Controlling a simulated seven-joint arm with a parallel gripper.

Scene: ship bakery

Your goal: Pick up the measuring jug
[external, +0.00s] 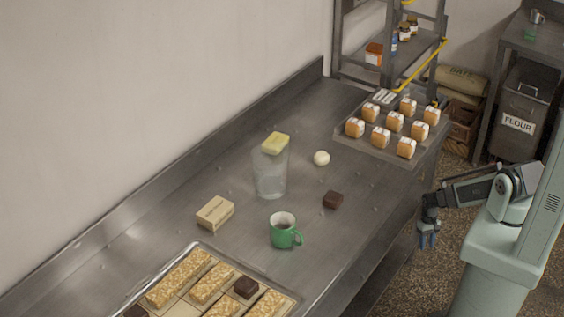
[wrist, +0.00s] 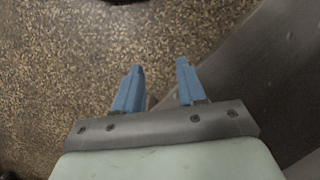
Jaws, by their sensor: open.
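The measuring jug (external: 270,177) looks like a clear, tall vessel standing upright on the steel counter, near its middle. A pale yellow block (external: 275,144) shows at the top of the jug; I cannot tell whether it rests on the rim or lies behind it. My gripper (external: 428,241) hangs pointing down beyond the counter's right edge, well away from the jug. In the wrist view my gripper's two blue fingers (wrist: 158,88) are apart with nothing between them, over the speckled floor. The jug is not in the wrist view.
A green mug (external: 285,231), a dark brown block (external: 333,200), a white ball (external: 321,158) and a wrapped block (external: 215,212) surround the jug. A tray of small loaves (external: 371,149) sits at the far end. A tray of bars (external: 286,296) lies in front. The counter edge (wrist: 217,92) is near my fingers.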

